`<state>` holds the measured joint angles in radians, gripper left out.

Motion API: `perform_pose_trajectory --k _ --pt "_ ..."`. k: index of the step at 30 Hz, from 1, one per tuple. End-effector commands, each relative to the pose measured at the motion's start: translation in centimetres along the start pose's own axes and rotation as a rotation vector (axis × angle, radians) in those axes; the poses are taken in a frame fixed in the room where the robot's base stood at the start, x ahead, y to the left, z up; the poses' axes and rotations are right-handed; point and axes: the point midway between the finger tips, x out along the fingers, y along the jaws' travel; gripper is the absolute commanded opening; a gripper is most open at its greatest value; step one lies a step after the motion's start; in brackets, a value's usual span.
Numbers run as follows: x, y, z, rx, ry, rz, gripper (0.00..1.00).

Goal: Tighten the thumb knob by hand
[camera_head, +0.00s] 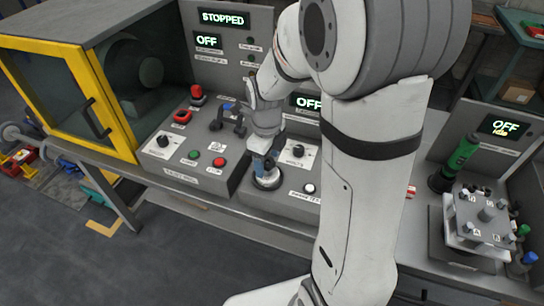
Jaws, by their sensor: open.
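My gripper (265,162) points down over the control bench, just left of the middle of the picture. It is open. A round silver fixture (267,182) sits on the bench panel right below the fingertips. A black rotary knob (298,151) stands on a white plate to the right of the gripper.
A yellow-framed machine enclosure (82,90) stands at left beside a "STOPPED" display (222,18). A red button (219,162) and a green button (193,154) are left of the gripper. A metal fixture plate (470,228) and a green bottle (462,152) stand at right. My arm hides the middle bench.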

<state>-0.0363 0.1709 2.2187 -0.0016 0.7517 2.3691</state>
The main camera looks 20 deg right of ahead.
Motion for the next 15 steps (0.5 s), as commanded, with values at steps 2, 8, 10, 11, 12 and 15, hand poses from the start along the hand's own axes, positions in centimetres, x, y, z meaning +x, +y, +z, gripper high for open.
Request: perform_pose_trajectory --k 2,8,10,11,12,15 --pt "-0.4 0.0 0.0 0.000 -0.001 -0.001 0.65" --pt "-3.4 0.0 0.0 0.000 -0.004 -0.004 0.65" --pt "-4.7 0.0 0.0 0.000 -0.004 -0.004 0.65" --pt "-5.2 0.0 0.0 0.000 -0.003 -0.003 0.65" --pt "-5.8 0.0 0.0 0.000 -0.004 -0.004 0.65" --pt "-7.0 0.0 0.0 0.000 -0.003 -0.003 0.65"
